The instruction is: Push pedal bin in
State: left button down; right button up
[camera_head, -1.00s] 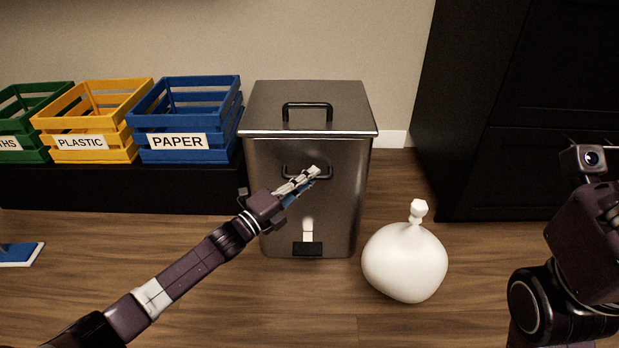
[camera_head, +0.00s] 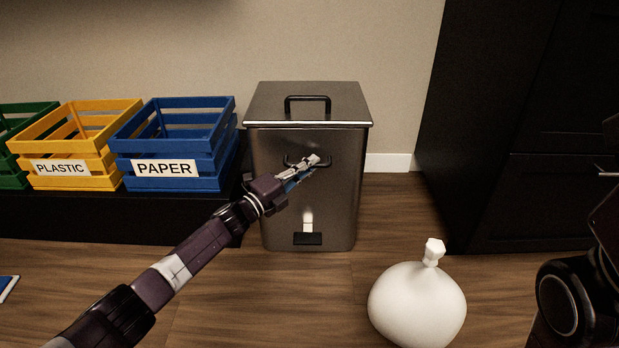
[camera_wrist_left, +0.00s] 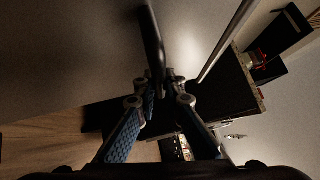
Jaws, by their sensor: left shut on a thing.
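The pedal bin (camera_head: 330,205) is a brushed steel box with a closed lid (camera_head: 306,104), a black lid handle and a black pedal (camera_head: 307,239) at its foot. It stands upright on the floor against the wall, just right of the low black bench. My left gripper (camera_head: 311,166) reaches in from the left and is shut on the black front handle (camera_head: 290,160) of the bin. In the left wrist view the handle bar (camera_wrist_left: 153,45) runs down between the two fingers. My right gripper is out of view; only part of my right arm shows at the right edge.
A white tied bag (camera_head: 417,305) sits on the floor in front and to the right. Blue PAPER (camera_head: 165,185), yellow PLASTIC (camera_head: 62,183) and green crates stand on the black bench (camera_head: 120,215). A dark cabinet (camera_head: 500,150) stands at right.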

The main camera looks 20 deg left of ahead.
pick_arm(q)
jog(key=shift+w+a+r, duration=0.1)
jog(key=shift+w+a, duration=0.15)
jog(key=shift+w, duration=0.2)
jog(key=shift+w+a+r, duration=0.1)
jog(key=shift+w+a, duration=0.15)
jog(key=shift+w, duration=0.2)
jog(key=c, duration=2.5)
grip_release()
jog(key=o, duration=0.5)
jog(key=shift+w+d+f, duration=0.1)
jog(key=shift+d+f, duration=0.05)
jog(key=shift+c, duration=0.2)
